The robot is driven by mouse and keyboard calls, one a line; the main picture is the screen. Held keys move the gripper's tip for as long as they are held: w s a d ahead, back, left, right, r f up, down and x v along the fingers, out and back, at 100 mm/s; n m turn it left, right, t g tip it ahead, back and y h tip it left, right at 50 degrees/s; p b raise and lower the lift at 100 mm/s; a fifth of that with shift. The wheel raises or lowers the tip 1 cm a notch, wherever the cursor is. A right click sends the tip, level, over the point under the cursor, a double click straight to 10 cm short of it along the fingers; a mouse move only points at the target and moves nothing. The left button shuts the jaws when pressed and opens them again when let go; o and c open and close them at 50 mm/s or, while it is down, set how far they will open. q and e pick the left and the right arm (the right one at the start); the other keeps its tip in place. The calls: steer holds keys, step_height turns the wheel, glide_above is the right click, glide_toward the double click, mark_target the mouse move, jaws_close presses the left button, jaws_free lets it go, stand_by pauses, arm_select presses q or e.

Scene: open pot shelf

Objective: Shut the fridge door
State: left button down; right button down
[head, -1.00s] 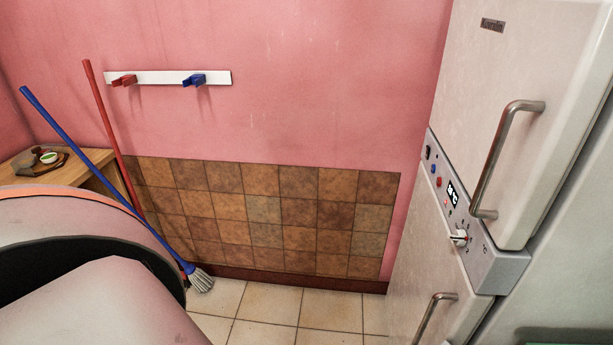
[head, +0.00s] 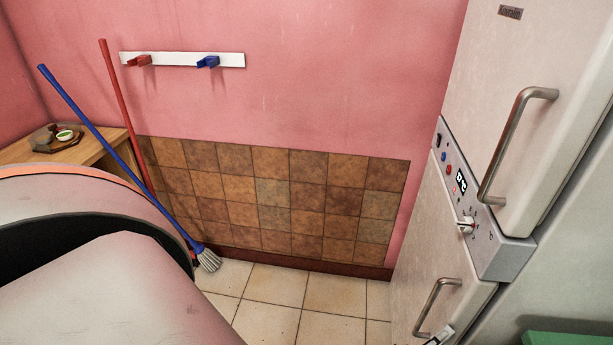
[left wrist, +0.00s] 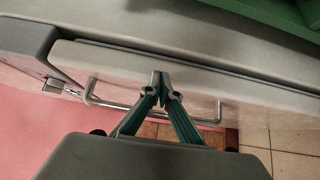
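The white fridge stands at the right of the head view, with an upper door (head: 545,60) and a lower door (head: 430,250), each with a metal bar handle. In the left wrist view the lower door (left wrist: 200,90) shows with its handle (left wrist: 120,103) and a narrow dark gap along its edge. I cannot tell if it is fully closed. My left gripper (left wrist: 165,84) has its fingertips together, in front of the door face and over the handle's line; contact is unclear. Only a bit of it shows at the bottom of the head view (head: 438,338). My right gripper is not in view.
A control panel (head: 480,210) with a knob sits between the doors. A blue broom (head: 120,155) and a red stick (head: 125,115) lean at left by a wooden table (head: 85,152). A green surface (head: 570,338) is at lower right.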

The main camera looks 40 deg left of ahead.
arm_select(q)
steer(key=shift+s+d+r+m+h, duration=0.1)
steer(key=shift+d+r+m+h, duration=0.1)
steer(key=shift+d, duration=0.25)
steer(key=shift+s+d+r+m+h, duration=0.1)
steer(key=shift+d+h, duration=0.1)
steer(key=shift+d, duration=0.25)
steer(key=a+v, duration=0.1)
steer(key=v, duration=1.1)
steer(key=shift+f+y, duration=0.25)
steer(key=shift+y, duration=0.15)
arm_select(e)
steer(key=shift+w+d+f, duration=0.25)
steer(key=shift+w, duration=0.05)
arm_select(q)
steer(key=shift+w+a, duration=0.15)
